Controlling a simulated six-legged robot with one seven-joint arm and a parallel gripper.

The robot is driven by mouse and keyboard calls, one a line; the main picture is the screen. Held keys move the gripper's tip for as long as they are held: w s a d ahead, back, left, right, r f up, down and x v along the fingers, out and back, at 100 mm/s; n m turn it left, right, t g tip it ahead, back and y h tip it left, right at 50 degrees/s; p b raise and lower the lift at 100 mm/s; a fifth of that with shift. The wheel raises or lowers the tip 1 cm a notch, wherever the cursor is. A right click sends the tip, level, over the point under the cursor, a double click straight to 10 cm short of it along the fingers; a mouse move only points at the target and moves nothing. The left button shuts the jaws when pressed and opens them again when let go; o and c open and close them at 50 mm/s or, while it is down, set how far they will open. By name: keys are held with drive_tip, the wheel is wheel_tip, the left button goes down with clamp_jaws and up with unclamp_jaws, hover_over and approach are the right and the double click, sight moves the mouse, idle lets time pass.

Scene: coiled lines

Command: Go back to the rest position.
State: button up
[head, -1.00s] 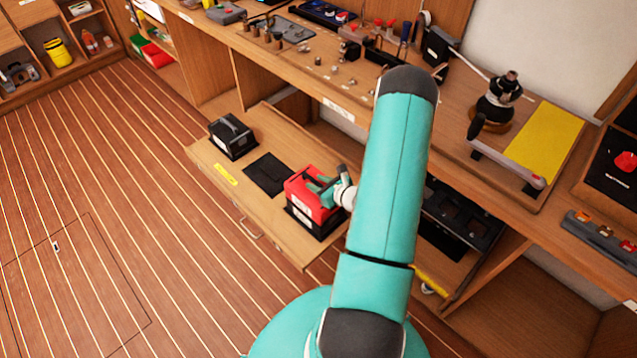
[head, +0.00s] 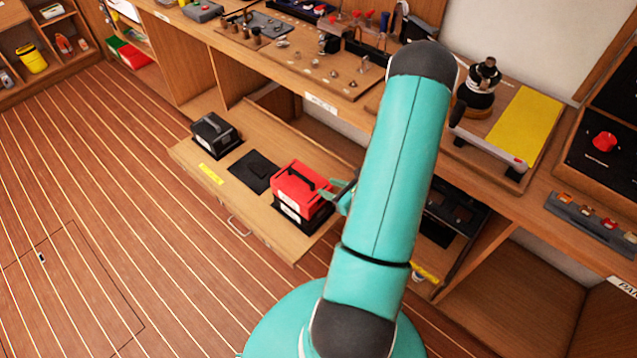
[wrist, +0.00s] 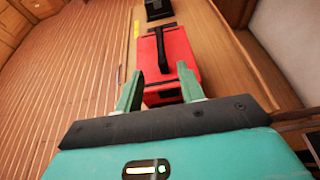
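My gripper (head: 340,190) is just right of the red case (head: 299,187) in the head view, partly hidden by my teal arm. In the wrist view my gripper (wrist: 159,92) has its two green fingers spread apart with nothing held between them. The red case (wrist: 182,62) lies beyond the fingertips, its dark handle standing up. In the head view the case sits on a black base on the pulled-out wooden drawer (head: 250,203).
A black case (head: 214,133) and a flat dark pad (head: 253,172) share the drawer. The workbench (head: 310,72) above carries small fittings and a winch (head: 480,85). The plank floor (head: 110,190) at left is clear.

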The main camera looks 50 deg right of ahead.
drive_tip(key=shift+v, duration=0.9)
drive_tip(key=w+a+r+n+g+y, duration=0.3)
drive_tip(key=a+r+n+g+y, duration=0.1)
drive_tip(key=a+r+n, duration=0.6)
drive_tip(key=w+a+r+n+g+y, duration=0.4)
drive_tip(key=a+r+n, duration=0.4)
drive_tip(key=a+r, duration=0.3)
drive_tip(key=s+a+r+n+h, duration=0.4)
drive_tip(key=a+r+n, duration=0.1)
drive_tip(key=r+n, duration=0.2)
drive_tip(key=s+a+r+n+h, duration=0.4)
drive_tip(key=r+n, duration=0.4)
drive_tip(key=n, duration=0.2)
drive_tip(key=shift+s+a+n, duration=0.3)
drive_tip(key=shift+s+a, duration=0.4)
drive_tip(key=shift+a, duration=0.05)
